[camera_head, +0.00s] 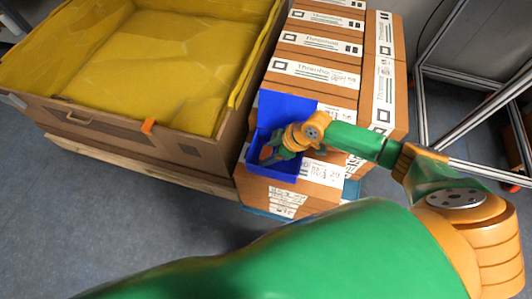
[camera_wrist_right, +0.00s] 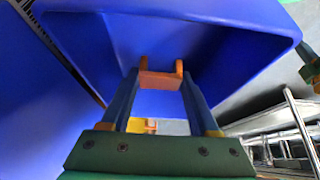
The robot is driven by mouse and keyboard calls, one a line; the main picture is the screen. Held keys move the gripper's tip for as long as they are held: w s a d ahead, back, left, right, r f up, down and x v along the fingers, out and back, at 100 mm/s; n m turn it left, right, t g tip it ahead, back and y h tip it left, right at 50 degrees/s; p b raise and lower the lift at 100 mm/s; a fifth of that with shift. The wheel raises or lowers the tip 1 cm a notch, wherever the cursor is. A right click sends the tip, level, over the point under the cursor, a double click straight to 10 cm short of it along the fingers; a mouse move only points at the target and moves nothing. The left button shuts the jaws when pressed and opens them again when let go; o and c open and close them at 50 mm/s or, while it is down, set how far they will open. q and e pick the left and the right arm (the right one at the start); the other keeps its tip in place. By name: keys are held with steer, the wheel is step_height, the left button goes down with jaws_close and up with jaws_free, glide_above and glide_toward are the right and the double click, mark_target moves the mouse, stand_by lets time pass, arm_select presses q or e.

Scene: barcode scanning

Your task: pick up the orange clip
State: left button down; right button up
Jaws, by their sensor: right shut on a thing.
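The orange clip (camera_wrist_right: 161,79) shows in the right wrist view as a small U-shaped piece with two upright prongs. It sits between the fingertips of my right gripper (camera_wrist_right: 160,84), which is shut on it. In the head view, my right gripper (camera_head: 268,153) reaches down into a blue bin (camera_head: 287,112). The blue bin's walls also surround the gripper in the right wrist view (camera_wrist_right: 225,45). My left gripper is not in view.
Stacked cardboard boxes (camera_head: 315,75) stand behind and beside the bin. A large crate lined with yellow (camera_head: 165,60) stands at the left, with a small orange piece (camera_head: 148,125) on its near edge. A metal frame (camera_head: 440,72) stands at the right. Grey floor is open at lower left.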

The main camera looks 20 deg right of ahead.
mark_target(269, 153)
steer(key=shift+w+r+p, duration=0.1)
steer(key=shift+r+p, duration=0.4)
steer(key=shift+r, duration=1.05)
steer(key=s+a+r+p, duration=0.3)
steer(key=s+a+r, duration=0.5)
steer(key=a+r, duration=0.2)
steer(key=shift+a+p, duration=0.3)
steer(key=shift+a, duration=0.55)
